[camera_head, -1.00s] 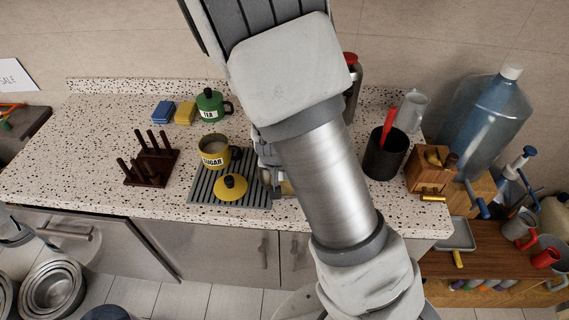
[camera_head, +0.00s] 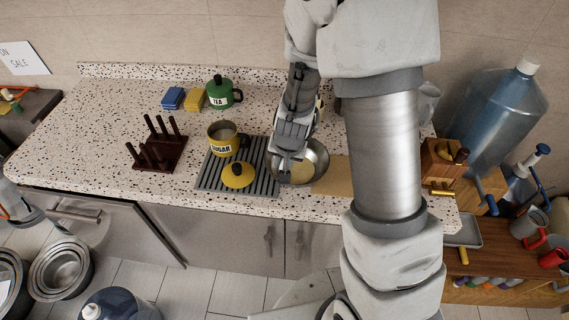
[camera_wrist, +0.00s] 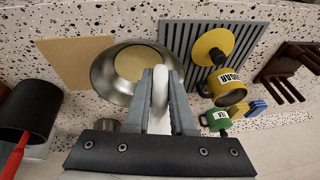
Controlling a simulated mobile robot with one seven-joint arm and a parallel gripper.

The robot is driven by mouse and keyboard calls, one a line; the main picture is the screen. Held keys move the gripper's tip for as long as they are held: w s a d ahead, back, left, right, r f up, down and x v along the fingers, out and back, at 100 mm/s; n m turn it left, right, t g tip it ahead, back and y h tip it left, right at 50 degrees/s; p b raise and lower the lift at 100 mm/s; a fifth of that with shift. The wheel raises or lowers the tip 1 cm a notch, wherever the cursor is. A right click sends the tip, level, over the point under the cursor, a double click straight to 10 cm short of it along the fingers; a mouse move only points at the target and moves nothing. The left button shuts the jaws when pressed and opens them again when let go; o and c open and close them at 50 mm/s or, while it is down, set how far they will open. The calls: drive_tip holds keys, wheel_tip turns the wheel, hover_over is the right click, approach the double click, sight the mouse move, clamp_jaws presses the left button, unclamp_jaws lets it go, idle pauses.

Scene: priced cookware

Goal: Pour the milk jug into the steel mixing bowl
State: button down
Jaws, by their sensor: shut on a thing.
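The steel mixing bowl (camera_head: 318,158) stands on the counter between the grey ribbed mat and a tan board. It also shows in the wrist view (camera_wrist: 103,78), with a tan round patch inside; I cannot tell whether that is contents. My gripper (camera_head: 284,168) is over the bowl's left side, pointing down. In the wrist view my gripper (camera_wrist: 161,76) is shut on a white curved piece, which looks like the handle of the milk jug (camera_wrist: 160,112). Most of the jug is hidden behind the fingers and wrist, so its tilt and any stream cannot be made out.
A yellow sugar pot (camera_head: 222,140) and yellow lid (camera_head: 238,175) are on the ribbed mat (camera_head: 210,178). A green tea pot (camera_head: 220,93), sponges (camera_head: 173,98) and a dark peg rack (camera_head: 158,150) stand left. The tan board (camera_head: 335,177) lies right of the bowl.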

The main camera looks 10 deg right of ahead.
drive_tip(key=shift+w+f, duration=0.1)
